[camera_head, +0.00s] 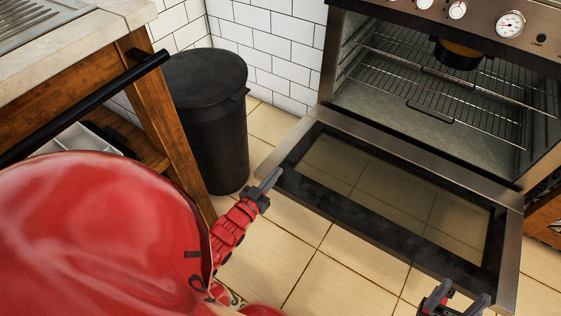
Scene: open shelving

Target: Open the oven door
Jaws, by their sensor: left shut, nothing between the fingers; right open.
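The oven (512,24) stands at the upper right with its cavity showing. Its door (388,148) is folded down and lies open in front of the cavity, steel-framed with a dark glass window. My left gripper (272,177) is shut and empty at the door's left outer corner; I cannot tell whether it touches the frame. My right gripper (462,295) is open and empty at the bottom edge of the view, near the door's right outer corner. Its lower part is cut off. The door's handle is not visible.
Wire racks (440,80) and a dark pot with orange-brown contents (457,54) are inside the oven. A black bin (207,115) stands left of the door. A wooden counter (160,120) with a black bar (90,105) is at the left. The tiled floor (335,270) before the door is clear.

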